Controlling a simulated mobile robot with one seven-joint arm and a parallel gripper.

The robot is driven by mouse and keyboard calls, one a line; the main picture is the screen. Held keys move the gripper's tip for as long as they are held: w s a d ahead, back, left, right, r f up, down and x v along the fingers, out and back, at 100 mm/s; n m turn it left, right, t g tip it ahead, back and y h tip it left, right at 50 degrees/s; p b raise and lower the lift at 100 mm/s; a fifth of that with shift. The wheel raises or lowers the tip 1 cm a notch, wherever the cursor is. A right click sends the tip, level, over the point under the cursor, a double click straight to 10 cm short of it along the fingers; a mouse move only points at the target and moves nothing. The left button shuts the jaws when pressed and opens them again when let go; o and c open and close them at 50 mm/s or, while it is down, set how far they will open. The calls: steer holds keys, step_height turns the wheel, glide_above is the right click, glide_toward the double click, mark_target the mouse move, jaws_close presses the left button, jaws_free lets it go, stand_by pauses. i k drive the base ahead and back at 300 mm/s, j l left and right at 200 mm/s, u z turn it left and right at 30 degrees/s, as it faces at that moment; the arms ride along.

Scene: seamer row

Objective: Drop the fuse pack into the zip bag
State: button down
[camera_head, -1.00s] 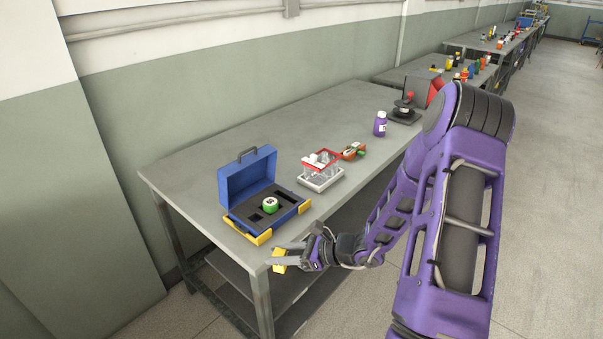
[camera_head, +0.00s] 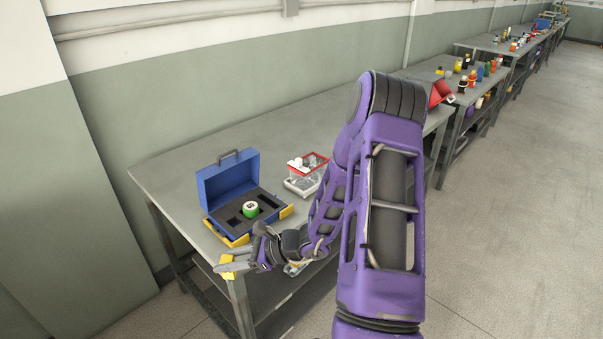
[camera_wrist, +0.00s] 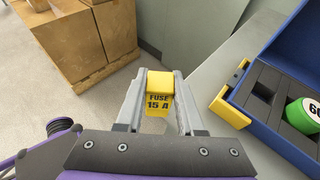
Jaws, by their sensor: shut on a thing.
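The yellow fuse pack (camera_wrist: 158,100), marked "FUSE 15 A", is between the fingers of my gripper (camera_wrist: 160,82) in the wrist view. My gripper (camera_head: 228,265) is shut on it. In the head view the fuse pack (camera_head: 227,268) is in the air off the bench's front left corner, in front of the blue case. A clear, red-rimmed container (camera_head: 307,172), which looks like the zip bag, stands on the bench right of the case, with white items in it. It is apart from my gripper, and my arm stands close on its right.
The open blue case (camera_head: 228,180) with yellow corners holds a green roll (camera_head: 250,209) in dark foam. The grey bench (camera_head: 165,172) has free room behind it. My arm hides the bench's right part. Brown boxes (camera_wrist: 75,40) stand on the floor in the wrist view.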

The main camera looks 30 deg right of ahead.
mark_target(314, 182)
steer(key=l+u, duration=0.45)
steer(key=l, duration=2)
steer(key=k+l, duration=0.1)
steer(key=l, duration=0.8)
steer(key=i+j, duration=0.35)
steer(key=j, duration=0.2)
